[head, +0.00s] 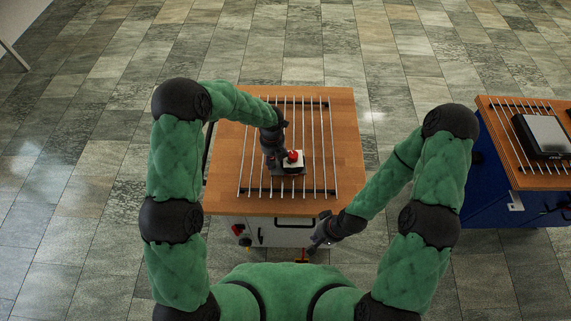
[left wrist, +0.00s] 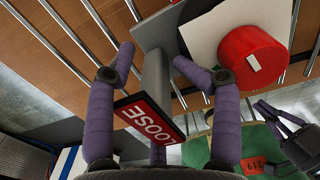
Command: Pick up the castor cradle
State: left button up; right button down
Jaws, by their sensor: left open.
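What looks like the castor cradle (left wrist: 155,76) is a grey piece with an upright post and a red "LOOSE" plate (left wrist: 152,118). A white block (left wrist: 207,32) with a red cylinder (left wrist: 252,56) adjoins it; whether they are joined I cannot tell. In the head view the white block (head: 294,167) and red top (head: 293,156) sit on the rack, and my left gripper (head: 272,165) partly hides the grey piece. In the left wrist view my left gripper (left wrist: 152,62) is open, with fingers either side of the post. My right gripper (head: 318,243) hangs at the table's front edge, its jaws unclear.
The wooden-topped table (head: 345,120) carries a rack of metal bars (head: 310,120). Its white front has a red knob (head: 238,229). At the right, a blue cabinet (head: 480,192) bears a grey flat device (head: 545,135) on another rack. The floor behind is clear.

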pick_arm(q)
jog(key=shift+o, duration=1.3)
jog(key=shift+s+a+f, duration=0.25)
jog(key=shift+s+f, duration=0.45)
jog(key=shift+f, duration=0.1)
jog(key=shift+s, duration=0.1)
grip_shut()
jog(key=shift+r, duration=0.15)
jog(key=shift+w+a+r, duration=0.1)
jog(key=shift+w+r, duration=0.15)
jog(key=shift+r, duration=0.3)
notch_tip(320, 180, up, 3)
jog(key=shift+s+f+p, duration=0.1)
jog(key=shift+p, duration=0.3)
jog(key=s+d+r+p, duration=0.1)
jog(key=s+r, duration=0.8)
jog(key=s, duration=0.4)
jog(key=shift+d+r, duration=0.25)
jog(key=shift+d, duration=0.15)
jog(key=shift+w, duration=0.1)
